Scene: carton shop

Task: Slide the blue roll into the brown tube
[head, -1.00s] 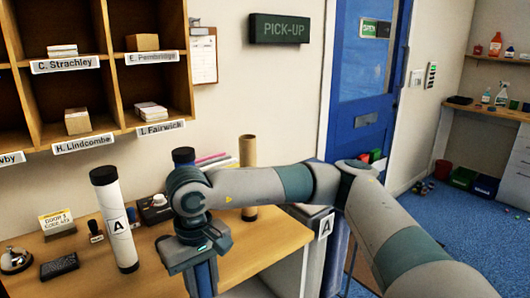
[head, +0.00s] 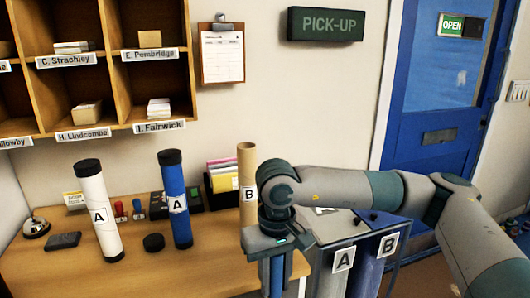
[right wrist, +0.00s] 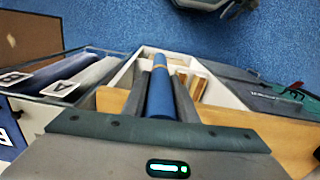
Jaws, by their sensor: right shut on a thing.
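The brown tube (head: 246,165) stands upright on the desk, with a B label and an open top; my arm hides its lower right part. My right gripper (head: 276,278) is in front of it and to its right in the head view, pointing down. In the right wrist view the gripper (right wrist: 159,85) is shut on the blue roll (right wrist: 159,100), which lies between the two grey fingers and sticks out past them. The roll is apart from the brown tube. My left gripper is not in view.
A white tube (head: 98,210) and a blue tube (head: 176,200), both labelled A and black-capped, stand on the desk (head: 130,275). A loose black cap (head: 153,242) lies between them. Bins labelled A and B (head: 388,244) are at the right. Pigeonholes (head: 120,75) hang above.

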